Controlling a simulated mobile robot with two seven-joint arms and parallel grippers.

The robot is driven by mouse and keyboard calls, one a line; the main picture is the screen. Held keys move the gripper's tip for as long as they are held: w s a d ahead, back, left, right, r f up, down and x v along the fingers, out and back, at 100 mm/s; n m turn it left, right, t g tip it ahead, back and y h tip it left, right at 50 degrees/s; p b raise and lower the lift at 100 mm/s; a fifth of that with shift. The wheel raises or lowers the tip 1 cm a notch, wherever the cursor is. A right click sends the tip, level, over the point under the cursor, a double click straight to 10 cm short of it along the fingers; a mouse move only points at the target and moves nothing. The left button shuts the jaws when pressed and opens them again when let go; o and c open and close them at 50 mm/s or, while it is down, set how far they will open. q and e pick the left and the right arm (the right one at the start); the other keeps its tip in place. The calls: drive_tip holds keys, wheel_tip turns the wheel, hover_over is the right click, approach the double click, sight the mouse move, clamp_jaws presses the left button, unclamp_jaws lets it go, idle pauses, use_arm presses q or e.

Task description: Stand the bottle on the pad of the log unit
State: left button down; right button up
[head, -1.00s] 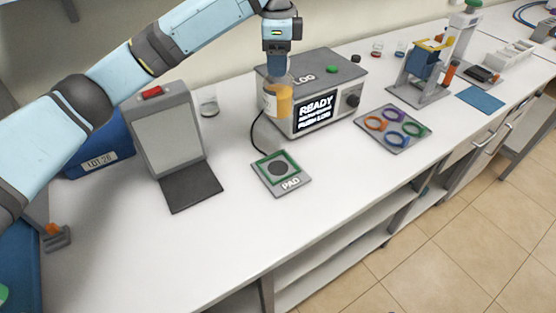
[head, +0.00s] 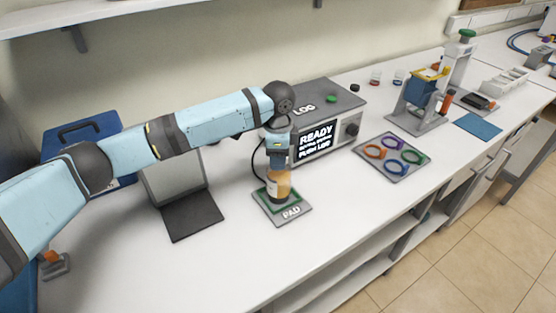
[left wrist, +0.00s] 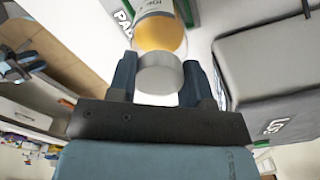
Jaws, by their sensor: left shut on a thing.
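The bottle (head: 279,186), with amber contents and a white label, is upright over the pad (head: 291,215) of the log unit. Its base appears to be at the pad's surface, though I cannot tell whether it touches. My left gripper (head: 278,168) points down and is shut on the top of the bottle. In the left wrist view the fingers (left wrist: 160,78) are on either side of the bottle's pale cap, with the amber bottle (left wrist: 158,32) beyond it. The log unit (head: 318,143) stands just behind the pad, its screen reading READY.
A grey stand with a dark base plate (head: 190,216) is left of the pad. A tray (head: 391,168) with coloured rings lies to the right. A blue case (head: 80,135) is at the back left. The front of the white bench (head: 230,270) is clear.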

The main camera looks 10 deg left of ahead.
use_arm(q)
drive_tip(key=shift+f, duration=0.95)
drive_tip(key=c, duration=0.5)
unclamp_jaws()
drive_tip(key=shift+f, duration=0.1)
drive_tip(key=shift+c, duration=0.2)
wheel_tip(320, 180, up, 11)
drive_tip(key=shift+f+b, duration=0.1)
drive_tip(key=shift+b, duration=0.35)
drive_tip(key=shift+r, duration=0.75)
